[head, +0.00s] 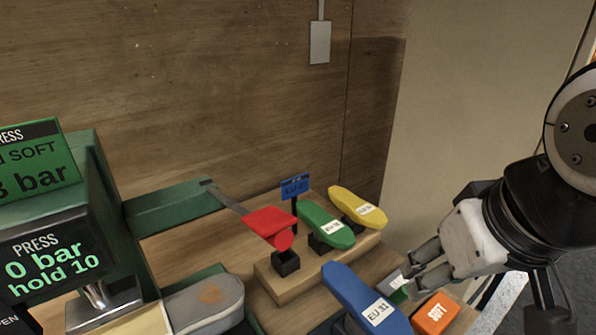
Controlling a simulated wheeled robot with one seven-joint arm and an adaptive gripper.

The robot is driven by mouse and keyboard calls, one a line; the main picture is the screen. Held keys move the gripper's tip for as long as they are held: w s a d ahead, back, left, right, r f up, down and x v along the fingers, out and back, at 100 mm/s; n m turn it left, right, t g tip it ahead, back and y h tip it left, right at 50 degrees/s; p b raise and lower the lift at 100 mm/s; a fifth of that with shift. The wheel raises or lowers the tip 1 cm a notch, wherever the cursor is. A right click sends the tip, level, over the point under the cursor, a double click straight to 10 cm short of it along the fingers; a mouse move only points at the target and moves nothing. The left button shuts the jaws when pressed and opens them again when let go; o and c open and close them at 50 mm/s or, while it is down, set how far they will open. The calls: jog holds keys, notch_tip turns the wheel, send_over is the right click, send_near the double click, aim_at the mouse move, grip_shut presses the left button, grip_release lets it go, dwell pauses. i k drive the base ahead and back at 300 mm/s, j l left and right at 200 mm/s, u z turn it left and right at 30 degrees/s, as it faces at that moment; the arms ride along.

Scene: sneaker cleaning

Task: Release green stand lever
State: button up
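A green machine (75,195) stands at the left, with a green arm (170,207) reaching right. A thin metal bar (228,199) runs from the arm's end to a red handle-like piece (268,222). My gripper (408,277) is at the lower right, fingers pointing left. A small white and green piece (399,293) is at its fingertips; I cannot tell whether it is held or which part it belongs to. The finger gap is unclear. No part is clearly recognisable as a green stand lever.
Green (325,224) and yellow (357,207) shoe forms stand on a wooden block (268,279). A blue form (362,299) marked EU 31 and an orange SOFT box (436,313) lie close to my gripper. A wooden wall (240,90) stands behind.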

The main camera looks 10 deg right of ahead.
aim_at(399, 296)
jog(key=k+u, duration=0.3)
jog(key=u, duration=0.15)
jog(key=k+j+u, duration=0.2)
jog(key=u, duration=0.2)
jog(key=k, duration=0.05)
